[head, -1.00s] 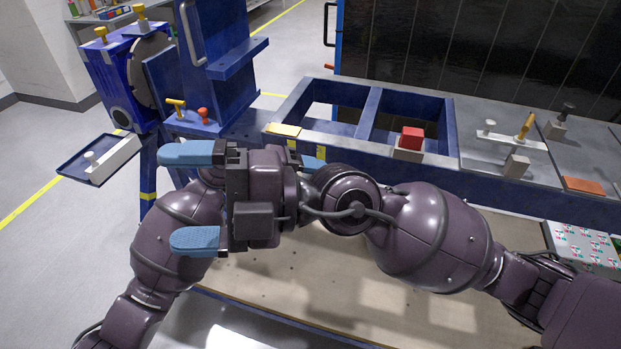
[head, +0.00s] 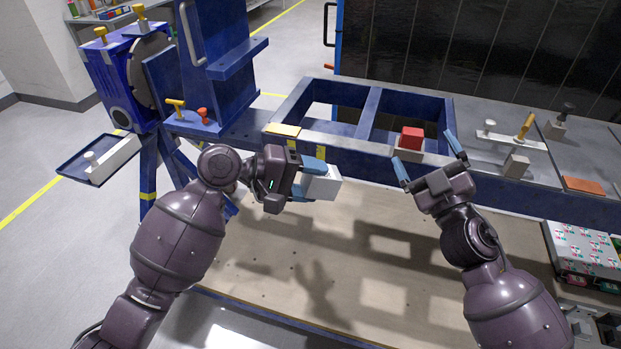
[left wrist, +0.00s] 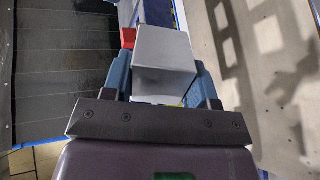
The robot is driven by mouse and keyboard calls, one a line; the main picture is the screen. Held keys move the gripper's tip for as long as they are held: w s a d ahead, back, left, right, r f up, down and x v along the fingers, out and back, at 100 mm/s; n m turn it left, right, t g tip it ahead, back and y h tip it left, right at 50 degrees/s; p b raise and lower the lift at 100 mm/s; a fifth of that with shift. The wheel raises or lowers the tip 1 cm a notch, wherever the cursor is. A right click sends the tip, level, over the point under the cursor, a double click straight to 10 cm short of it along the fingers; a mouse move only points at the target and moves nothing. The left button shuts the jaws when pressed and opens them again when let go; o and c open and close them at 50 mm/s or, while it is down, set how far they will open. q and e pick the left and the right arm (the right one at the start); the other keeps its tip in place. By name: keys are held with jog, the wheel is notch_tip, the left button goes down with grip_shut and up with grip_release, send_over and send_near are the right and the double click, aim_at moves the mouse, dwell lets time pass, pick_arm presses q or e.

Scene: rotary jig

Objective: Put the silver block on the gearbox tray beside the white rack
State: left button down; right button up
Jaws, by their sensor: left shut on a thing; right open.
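The silver block (head: 322,184) is held between the blue fingers of my left gripper (head: 312,180), in front of the blue bench frame and above the tan board. The block also shows in the left wrist view (left wrist: 164,62), gripped between both fingers. The gearbox tray (head: 72,172) is a small blue tray at the far left. The white rack (head: 116,153) lies on it with a white knob-topped piece at its left end. My left gripper is well to the right of the tray. My right gripper (head: 424,148) is open and empty, near the red block.
A red block (head: 411,138) on a grey base sits on the bench's front rail. A yellow plate (head: 284,130) lies further left. The blue gearbox (head: 118,80) stands behind the tray. Blue stand legs (head: 148,180) rise between the tray and my left arm.

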jog(key=s+d+f+m+g+h, duration=0.2)
jog(key=s+d+f+m+h, duration=0.1)
jog(key=d+f, duration=0.3)
jog(key=s+d+f+m+g+h, duration=0.1)
jog(key=s+d+f+m+h, duration=0.25)
jog(key=f, duration=0.55)
jog(key=s+a+f+m+g, duration=0.2)
jog(key=s+f+g, duration=0.4)
jog(key=s+f, duration=0.8)
notch_tip(320, 180, down, 2)
jog(key=shift+s+m, duration=0.4)
jog(key=shift+m, duration=0.45)
